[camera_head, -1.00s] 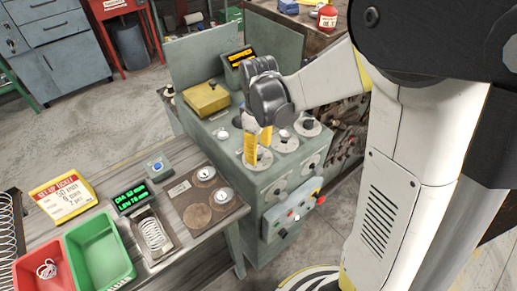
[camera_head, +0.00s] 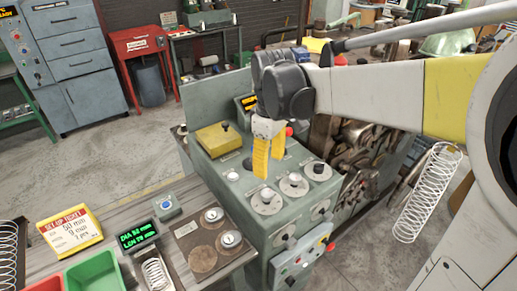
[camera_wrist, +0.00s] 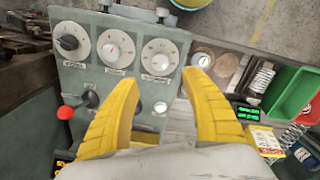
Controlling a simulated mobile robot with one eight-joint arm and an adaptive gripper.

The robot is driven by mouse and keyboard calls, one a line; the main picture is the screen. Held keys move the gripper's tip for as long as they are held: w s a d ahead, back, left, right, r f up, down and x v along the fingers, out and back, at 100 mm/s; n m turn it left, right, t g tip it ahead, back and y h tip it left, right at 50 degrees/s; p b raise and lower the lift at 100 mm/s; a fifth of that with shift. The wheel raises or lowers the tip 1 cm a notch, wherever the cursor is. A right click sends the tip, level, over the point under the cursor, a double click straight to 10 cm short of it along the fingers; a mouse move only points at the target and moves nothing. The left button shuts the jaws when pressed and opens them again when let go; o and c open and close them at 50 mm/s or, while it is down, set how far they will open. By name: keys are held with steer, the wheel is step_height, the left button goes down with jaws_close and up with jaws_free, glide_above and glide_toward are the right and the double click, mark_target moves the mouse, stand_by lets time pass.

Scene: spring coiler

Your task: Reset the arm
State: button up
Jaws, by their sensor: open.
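My gripper (camera_head: 268,160) has yellow fingers and is above the green-grey spring coiler console (camera_head: 232,205) in the head view, pointing down. In the wrist view my gripper (camera_wrist: 165,95) has its two fingers spread apart with nothing between them. The console's dials show beyond the fingertips: a black-knobbed dial (camera_wrist: 69,42), a middle dial (camera_wrist: 116,50) and a third dial (camera_wrist: 160,57). The fingers look clear of the dials, though the exact height cannot be told.
A set-up ticket (camera_head: 70,231), a green readout (camera_head: 137,236), a green bin (camera_head: 95,273) and a board with round discs (camera_head: 212,242) are on the bench at left. A red-knobbed lever (camera_wrist: 65,113) stands on the console. A large white spring (camera_head: 428,192) is at right.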

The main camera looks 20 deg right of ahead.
stand_by(0.3)
steer(key=s+f+m+t+b, duration=0.6)
steer(key=s+m+t+b, duration=0.1)
steer(key=s, duration=0.5)
steer(key=shift+s+f+m, duration=0.15)
steer(key=shift+s+m, duration=0.05)
steer(key=shift+m, duration=0.3)
steer(key=shift+a, duration=0.1)
